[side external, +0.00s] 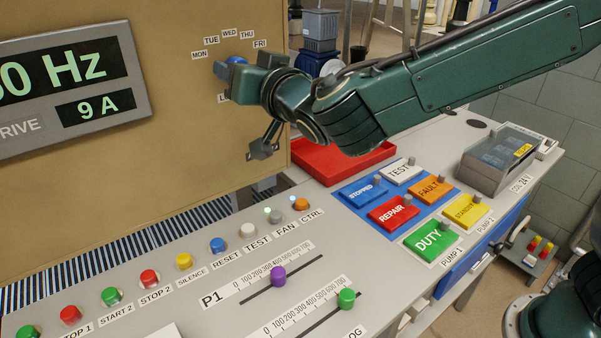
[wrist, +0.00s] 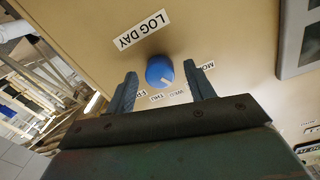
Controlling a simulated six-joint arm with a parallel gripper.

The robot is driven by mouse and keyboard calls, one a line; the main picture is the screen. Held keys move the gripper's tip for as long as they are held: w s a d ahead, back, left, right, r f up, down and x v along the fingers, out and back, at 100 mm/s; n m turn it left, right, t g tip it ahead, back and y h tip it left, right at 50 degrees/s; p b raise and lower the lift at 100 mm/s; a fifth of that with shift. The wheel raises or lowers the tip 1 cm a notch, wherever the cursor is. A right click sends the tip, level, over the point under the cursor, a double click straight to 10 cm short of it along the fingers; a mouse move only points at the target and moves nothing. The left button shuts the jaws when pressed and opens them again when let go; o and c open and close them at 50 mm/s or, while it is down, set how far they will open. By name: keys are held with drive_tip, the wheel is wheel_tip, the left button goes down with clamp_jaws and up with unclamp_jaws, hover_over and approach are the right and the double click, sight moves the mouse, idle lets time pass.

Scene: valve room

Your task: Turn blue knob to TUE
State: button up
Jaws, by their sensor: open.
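The blue knob (wrist: 160,71) is on the tan panel, with a pale mark on its face. In the wrist view the mark points down and slightly right, roughly toward WED (wrist: 176,93); its exact setting is hard to tell. My gripper (wrist: 160,69) is open, its fingers on either side of the knob with visible gaps. The TUE label (side external: 211,40) is readable in the side view, but I cannot make it out in the wrist view, where a finger covers part of the arc. In the side view my gripper (side external: 229,72) partly hides the knob (side external: 236,60).
The LOG DAY label (wrist: 142,30) is beside the knob. A grey display (side external: 70,85) is on the panel to the left. The desk below carries several buttons, a purple slider (side external: 278,276), a green slider (side external: 347,298) and a red tray (side external: 335,162).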

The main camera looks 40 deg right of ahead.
drive_tip(key=shift+s, duration=0.15)
drive_tip(key=s, duration=1.3)
drive_tip(key=shift+s+a, duration=0.15)
drive_tip(key=shift+s, duration=0.1)
drive_tip(key=shift+r, duration=0.1)
drive_tip(key=s+d+f+m+g+h, duration=0.1)
drive_tip(key=d+f+g, duration=0.15)
drive_tip(key=d, duration=0.65)
drive_tip(key=s+d+f+m+g+h, duration=0.15)
drive_tip(key=d+g, duration=0.25)
drive_tip(key=d, duration=0.5)
drive_tip(key=s+d+f+n+g+y, duration=0.1)
drive_tip(key=s+d+f+n+g, duration=0.1)
drive_tip(key=s, duration=0.7)
drive_tip(key=s+d+f+n+g+y, duration=0.2)
drive_tip(key=s+d+f+n+g, duration=0.1)
drive_tip(key=s, duration=0.6)
drive_tip(key=shift+s+d+f+n+g, duration=0.15)
drive_tip(key=shift+s+d+n+g, duration=0.2)
drive_tip(key=shift+d, duration=0.1)
